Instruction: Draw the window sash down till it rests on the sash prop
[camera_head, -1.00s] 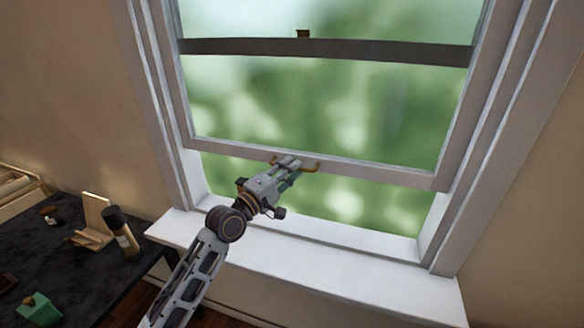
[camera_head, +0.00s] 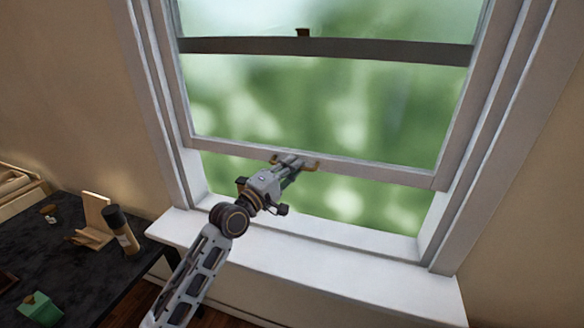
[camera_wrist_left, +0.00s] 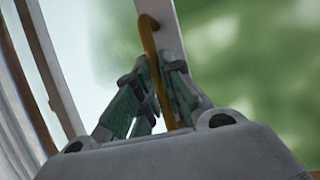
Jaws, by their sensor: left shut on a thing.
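The white window sash (camera_head: 385,172) is raised, with a gap between its bottom rail and the white sill (camera_head: 300,257). A brass handle (camera_head: 311,166) is fixed on its bottom rail. My left gripper (camera_head: 290,161) is at this handle. In the left wrist view my left gripper (camera_wrist_left: 160,88) has its fingers shut on the brass handle (camera_wrist_left: 150,40), one to each side of it. I cannot make out a sash prop in either view. My right gripper is not in view.
A dark table (camera_head: 75,250) stands at the left. On it are a dark-capped bottle (camera_head: 121,232), a wooden stand (camera_head: 95,220), a green box (camera_head: 40,309) and a wooden tray (camera_head: 18,190). The sill's right part is clear.

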